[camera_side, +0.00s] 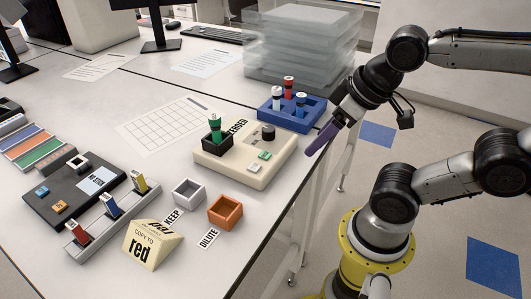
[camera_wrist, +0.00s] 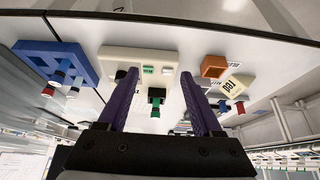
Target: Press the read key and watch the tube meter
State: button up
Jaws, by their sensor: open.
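The tube meter is a cream box (camera_side: 228,163) on the table; it also shows in the wrist view (camera_wrist: 120,56). A tube with a green cap (camera_side: 214,122) stands upright in its black well (camera_side: 214,137). On its top are a dark round knob (camera_side: 268,131), a green key (camera_side: 265,155) and a pale key (camera_side: 254,168). I cannot read which is the read key. My gripper (camera_side: 308,152), with purple fingers, is beside the meter's right end in the side view, apart from it. In the wrist view my gripper (camera_wrist: 158,74) is open and empty.
Stacked clear bins (camera_side: 300,45) stand at the back.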

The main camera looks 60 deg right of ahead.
grip_shut()
dwell(1.6)
